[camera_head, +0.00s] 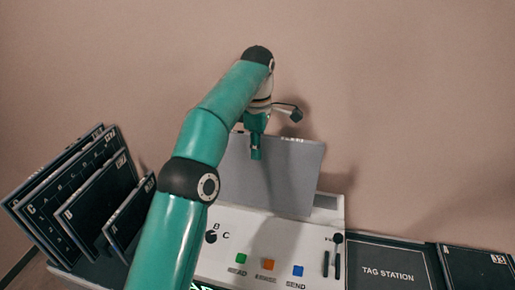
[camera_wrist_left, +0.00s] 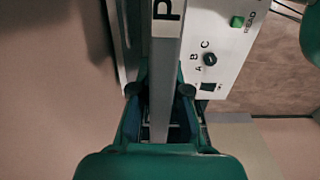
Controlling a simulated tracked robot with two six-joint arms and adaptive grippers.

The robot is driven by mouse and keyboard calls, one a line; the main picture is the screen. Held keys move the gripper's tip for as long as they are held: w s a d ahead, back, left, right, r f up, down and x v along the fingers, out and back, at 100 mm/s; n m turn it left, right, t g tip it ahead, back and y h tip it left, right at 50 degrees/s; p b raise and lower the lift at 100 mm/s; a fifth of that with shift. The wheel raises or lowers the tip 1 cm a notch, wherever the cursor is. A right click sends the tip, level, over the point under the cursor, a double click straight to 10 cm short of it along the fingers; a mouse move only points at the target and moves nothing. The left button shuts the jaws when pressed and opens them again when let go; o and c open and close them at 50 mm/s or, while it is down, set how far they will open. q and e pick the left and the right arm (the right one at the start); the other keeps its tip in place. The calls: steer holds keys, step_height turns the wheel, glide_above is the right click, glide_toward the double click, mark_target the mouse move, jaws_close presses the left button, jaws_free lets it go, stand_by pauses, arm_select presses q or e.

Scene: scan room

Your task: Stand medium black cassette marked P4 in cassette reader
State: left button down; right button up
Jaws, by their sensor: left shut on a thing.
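My left gripper (camera_head: 256,150) is shut on the top edge of a flat cassette (camera_head: 285,175), which shows a plain grey face and stands nearly upright, slightly tilted in the picture. In the left wrist view the cassette's narrow edge (camera_wrist_left: 166,60) runs between the fingers (camera_wrist_left: 160,95), and a letter P shows on it; the rest of the mark is cut off. The white cassette reader (camera_head: 250,225) is below, with the cassette's lower edge at its back part. I cannot tell whether that edge is in a slot or just above it. My right gripper is not in view.
A rack of several dark cassettes (camera_head: 85,190) leans at the left. The reader's front has a dial (camera_head: 211,237) and green, orange and blue buttons (camera_head: 268,264). A dark tag station (camera_head: 388,273) lies at the right, beside another dark panel (camera_head: 478,265). A bare wall stands behind.

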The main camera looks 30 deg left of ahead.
arm_select(q)
steer(key=shift+s+f, duration=0.1)
steer(key=shift+f, duration=0.05)
stand_by(0.4)
step_height(320, 180, down, 11)
steer(key=b, duration=0.9)
stand_by(2.2)
stand_by(0.4)
steer(key=c, duration=1.1)
jaws_free()
steer(key=shift+f, duration=0.2)
steer(key=shift+r, duration=0.1)
